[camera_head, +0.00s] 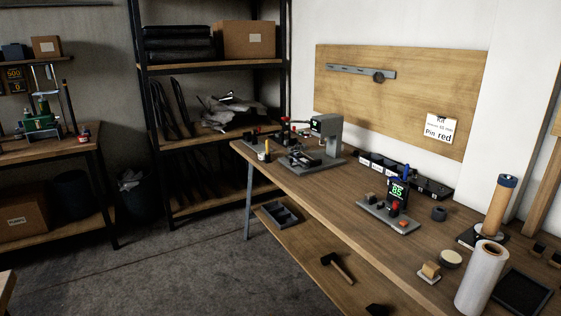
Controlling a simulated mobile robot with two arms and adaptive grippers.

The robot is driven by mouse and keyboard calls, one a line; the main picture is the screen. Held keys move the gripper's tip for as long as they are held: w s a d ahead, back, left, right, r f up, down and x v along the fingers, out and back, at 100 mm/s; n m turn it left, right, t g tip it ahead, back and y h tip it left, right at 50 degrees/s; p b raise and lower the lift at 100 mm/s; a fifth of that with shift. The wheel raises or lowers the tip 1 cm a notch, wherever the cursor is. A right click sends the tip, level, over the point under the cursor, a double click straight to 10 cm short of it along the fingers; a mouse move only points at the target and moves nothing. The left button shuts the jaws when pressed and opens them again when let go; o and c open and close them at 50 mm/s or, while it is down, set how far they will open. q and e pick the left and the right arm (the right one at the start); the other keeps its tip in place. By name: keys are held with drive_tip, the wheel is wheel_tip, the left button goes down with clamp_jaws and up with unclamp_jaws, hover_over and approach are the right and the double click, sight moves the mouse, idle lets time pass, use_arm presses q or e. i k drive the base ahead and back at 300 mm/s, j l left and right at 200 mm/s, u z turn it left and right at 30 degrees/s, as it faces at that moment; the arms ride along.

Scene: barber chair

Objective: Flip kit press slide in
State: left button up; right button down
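A grey press (327,126) stands at the far end of the wooden workbench (335,178). Its flat base (312,163) carries a dark fixture, too small to tell whether it is a slide or how it is set. Small parts with red and yellow tops stand to the left of the press. A paper note (441,129) on the wooden wall board reads "Kit" and "Pin red", with a middle line that looks like a size in mm. Neither of my grippers is in view.
A device with a green display (397,190) stands mid-bench, beside a row of black bins (400,174). A white roll (482,278) and an orange cylinder (500,207) stand at the near right. A hammer (338,266) lies on the lower shelf. The floor (200,265) left of the bench is clear.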

sight(299, 160)
drive_tip(key=i+j+u, duration=0.2)
drive_tip(key=i+u, duration=0.15)
drive_tip(key=i, duration=0.15)
drive_tip(key=i+j+u, duration=0.1)
drive_tip(key=i+u, duration=0.25)
drive_tip(key=i, duration=0.2)
drive_tip(key=i+l+u, duration=0.1)
drive_tip(key=i+u, duration=0.2)
drive_tip(key=i, duration=0.25)
drive_tip(key=i+z, duration=0.45)
drive_tip(key=i+j+z, duration=0.2)
drive_tip(key=i+z, duration=0.25)
drive_tip(key=i, duration=0.2)
drive_tip(key=i+j+z, duration=0.85)
drive_tip(key=i+j, duration=0.05)
drive_tip(key=i, duration=0.1)
